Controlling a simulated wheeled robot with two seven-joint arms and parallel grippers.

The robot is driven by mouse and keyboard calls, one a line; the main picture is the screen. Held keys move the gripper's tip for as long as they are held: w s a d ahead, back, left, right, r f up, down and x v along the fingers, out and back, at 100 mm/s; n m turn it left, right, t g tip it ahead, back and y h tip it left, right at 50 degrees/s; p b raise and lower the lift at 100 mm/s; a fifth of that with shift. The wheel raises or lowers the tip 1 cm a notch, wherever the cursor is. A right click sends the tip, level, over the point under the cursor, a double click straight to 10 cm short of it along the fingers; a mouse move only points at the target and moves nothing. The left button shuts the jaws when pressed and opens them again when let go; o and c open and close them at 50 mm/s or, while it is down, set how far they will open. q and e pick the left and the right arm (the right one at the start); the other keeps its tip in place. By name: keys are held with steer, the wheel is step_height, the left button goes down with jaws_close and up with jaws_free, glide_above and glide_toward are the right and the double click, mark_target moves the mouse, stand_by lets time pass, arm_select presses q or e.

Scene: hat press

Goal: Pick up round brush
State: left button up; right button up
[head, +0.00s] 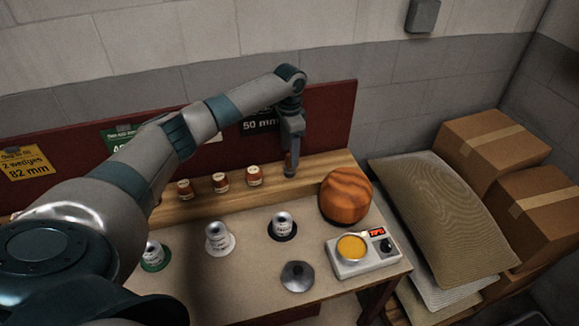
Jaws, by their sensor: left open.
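My left gripper (290,168) points down over the wooden shelf at the back of the table, right of the small brown pots. It is open. A small reddish-brown patch shows at its fingers; I cannot tell whether it is part of the round brush. No thing in view is clearly a round brush. My right gripper is not in view.
Brown pots (221,182) with pale labels stand on the shelf (270,190). A wooden block (345,197), a scale-like device (362,252), a grey knobbed disc (297,276) and several small hats or spools (219,237) stand on the table (255,280). Sacks (440,215) and boxes (490,145) lie right.

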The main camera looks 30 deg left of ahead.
arm_select(q)
step_height(320, 180, down, 5)
steer(key=shift+r+p, duration=0.15)
steer(key=shift+p, duration=0.55)
steer(key=shift+f, duration=0.45)
steer(key=c, duration=1.2)
steer(key=shift+o, duration=0.2)
steer(key=shift+r, duration=0.15)
